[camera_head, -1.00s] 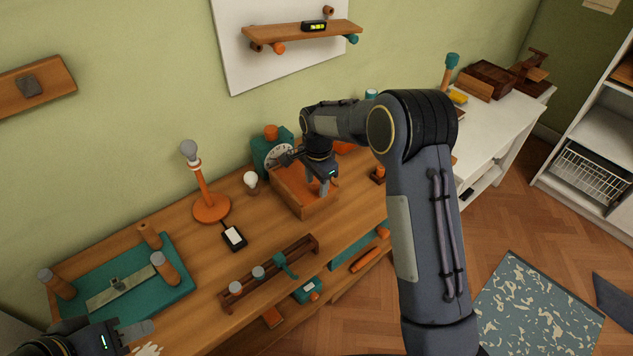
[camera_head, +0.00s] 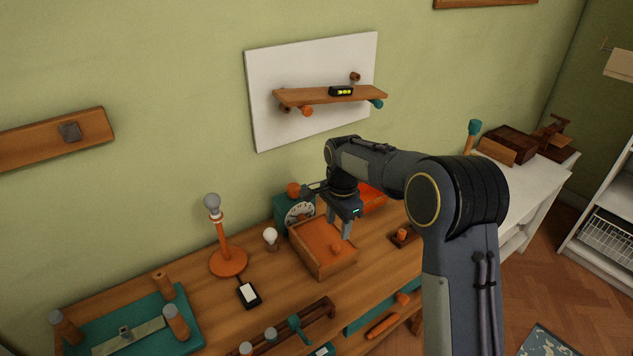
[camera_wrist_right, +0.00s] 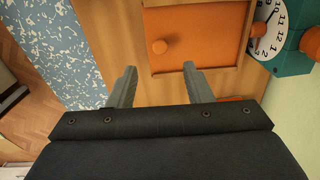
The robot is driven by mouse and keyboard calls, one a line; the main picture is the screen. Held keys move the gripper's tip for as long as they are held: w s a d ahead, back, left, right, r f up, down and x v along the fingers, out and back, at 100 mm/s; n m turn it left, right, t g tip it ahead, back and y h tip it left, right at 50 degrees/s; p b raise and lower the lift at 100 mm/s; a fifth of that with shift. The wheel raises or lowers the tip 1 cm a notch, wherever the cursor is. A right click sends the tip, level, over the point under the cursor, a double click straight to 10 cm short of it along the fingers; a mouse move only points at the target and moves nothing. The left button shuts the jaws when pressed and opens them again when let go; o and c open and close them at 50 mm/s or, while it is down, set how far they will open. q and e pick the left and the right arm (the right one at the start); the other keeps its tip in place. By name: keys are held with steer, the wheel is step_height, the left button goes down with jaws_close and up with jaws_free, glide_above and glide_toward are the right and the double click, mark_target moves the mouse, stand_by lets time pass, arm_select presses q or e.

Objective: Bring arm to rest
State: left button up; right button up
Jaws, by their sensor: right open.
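My right arm reaches over the wooden table from the right in the head view. Its gripper (camera_head: 340,226) hangs above the small wooden box (camera_head: 318,262) with an orange inside and a round knob. In the right wrist view the two grey fingers (camera_wrist_right: 156,86) are spread apart with nothing between them. The orange panel (camera_wrist_right: 200,36) and its knob lie ahead of the fingertips. My left gripper is outside both current views.
A teal clock (camera_head: 297,212) stands by the box. An orange lamp (camera_head: 228,260), a loose bulb (camera_head: 271,238) and a black device (camera_head: 249,294) are to its left. A teal tray (camera_head: 140,318) with upright pegs lies front left. A shelf (camera_head: 330,95) hangs on the wall.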

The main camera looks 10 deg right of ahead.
steer(key=shift+r, duration=0.1)
steer(key=s+d+r+n+t+y, duration=0.1)
steer(key=s+d+r+n+y, duration=0.15)
steer(key=s+r, duration=0.45)
steer(key=s+d+r+n+t+y, duration=0.1)
steer(key=s+d+r+n, duration=0.2)
steer(key=s, duration=0.7)
steer(key=s+a+f+n+t, duration=0.1)
steer(key=s+n, duration=0.2)
steer(key=s, duration=0.5)
steer(key=s+a+f+n+t, duration=0.1)
steer(key=s+a+n+t, duration=0.1)
steer(key=s, duration=0.7)
steer(key=shift+s+a+f+n, duration=0.15)
steer(key=shift+s+f+n, duration=0.15)
steer(key=shift+n, duration=0.55)
